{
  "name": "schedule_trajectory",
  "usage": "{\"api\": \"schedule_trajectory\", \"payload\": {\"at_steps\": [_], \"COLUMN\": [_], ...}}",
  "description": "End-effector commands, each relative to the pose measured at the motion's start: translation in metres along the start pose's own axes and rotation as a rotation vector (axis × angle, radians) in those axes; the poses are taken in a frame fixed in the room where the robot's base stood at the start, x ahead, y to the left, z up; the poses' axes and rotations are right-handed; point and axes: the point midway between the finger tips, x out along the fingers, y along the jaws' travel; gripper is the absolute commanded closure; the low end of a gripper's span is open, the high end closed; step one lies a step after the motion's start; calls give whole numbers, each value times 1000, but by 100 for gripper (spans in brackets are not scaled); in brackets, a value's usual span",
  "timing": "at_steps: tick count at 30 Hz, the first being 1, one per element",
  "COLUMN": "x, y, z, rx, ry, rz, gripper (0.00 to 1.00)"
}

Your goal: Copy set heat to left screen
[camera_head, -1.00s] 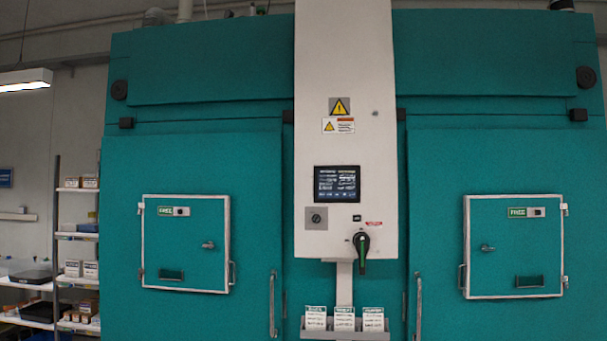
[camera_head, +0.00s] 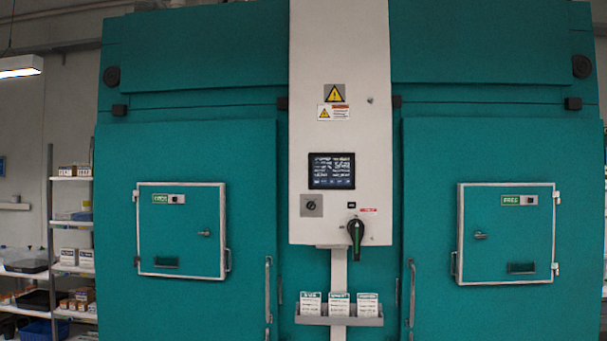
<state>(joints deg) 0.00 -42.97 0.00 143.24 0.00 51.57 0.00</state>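One dark touch screen (camera_head: 331,171) is set in the white control column (camera_head: 340,110) between two teal chambers. It shows rows of small white text too small to read. The left chamber door (camera_head: 181,230) and the right chamber door (camera_head: 506,233) are closed, each with a small green label plate reading something like FREE at its top; the left plate (camera_head: 168,199) is blurred. Three printed cards stand in a grey rack (camera_head: 340,320) below the column; their text cannot be read. My gripper is not in view.
A round knob (camera_head: 311,205) and a black-and-green rotary handle (camera_head: 355,232) sit under the screen. Vertical bar handles (camera_head: 267,297) flank the card rack. Shelves with boxes (camera_head: 74,228) stand at the far left. The floor is out of view.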

Motion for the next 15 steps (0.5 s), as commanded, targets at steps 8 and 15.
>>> {"api": "schedule_trajectory", "payload": {"at_steps": [8, 15], "x": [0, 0], "y": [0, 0], "z": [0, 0], "rx": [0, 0], "ry": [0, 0], "rz": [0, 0], "gripper": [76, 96]}}
